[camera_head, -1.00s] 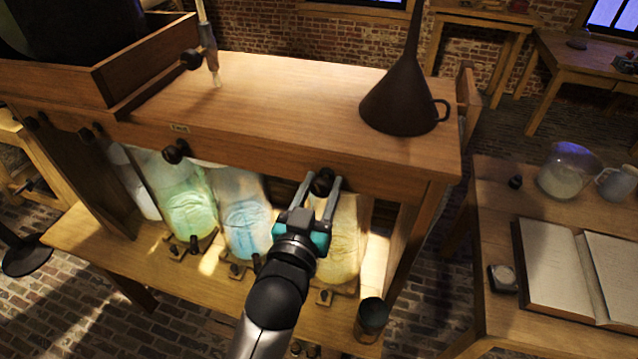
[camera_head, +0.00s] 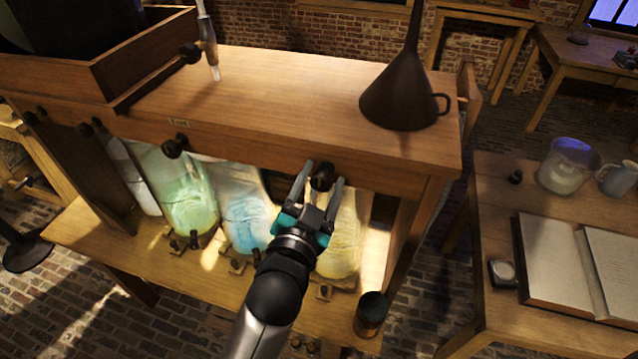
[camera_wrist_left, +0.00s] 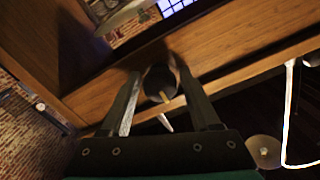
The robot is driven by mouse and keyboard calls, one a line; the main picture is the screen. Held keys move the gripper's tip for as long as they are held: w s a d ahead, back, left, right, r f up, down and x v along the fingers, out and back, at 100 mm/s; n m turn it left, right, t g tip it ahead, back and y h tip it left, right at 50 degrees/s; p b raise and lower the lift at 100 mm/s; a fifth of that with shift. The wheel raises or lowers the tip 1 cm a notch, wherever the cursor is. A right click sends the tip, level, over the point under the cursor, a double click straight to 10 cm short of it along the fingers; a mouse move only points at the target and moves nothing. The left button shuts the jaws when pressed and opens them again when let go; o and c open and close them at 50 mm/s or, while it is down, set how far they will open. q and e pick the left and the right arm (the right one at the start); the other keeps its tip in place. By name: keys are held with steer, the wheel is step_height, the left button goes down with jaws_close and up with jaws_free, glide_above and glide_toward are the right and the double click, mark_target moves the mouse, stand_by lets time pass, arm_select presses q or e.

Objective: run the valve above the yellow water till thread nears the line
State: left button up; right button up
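The black valve knob (camera_head: 321,176) sits on the front rail of the bench, above the jar of yellow water (camera_head: 343,245). My left gripper (camera_head: 325,173) has one finger on each side of this knob and appears closed against it. In the left wrist view the dark knob (camera_wrist_left: 159,80) sits between the two fingers, with a small brass-coloured mark on it. The arm and gripper cover the left part of the yellow jar. I cannot make out a line or a thread on the jar. My right gripper is out of view.
Jars of blue water (camera_head: 247,215) and green water (camera_head: 188,205) stand left of the yellow one, with another valve knob (camera_head: 175,146) above. A dark funnel (camera_head: 402,95) stands on the bench top. A small dark jar (camera_head: 371,314) stands at the lower shelf's right end.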

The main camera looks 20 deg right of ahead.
arm_select(q)
steer(key=o, duration=0.3)
steer(key=shift+o, duration=0.2)
steer(key=shift+v, duration=2.5)
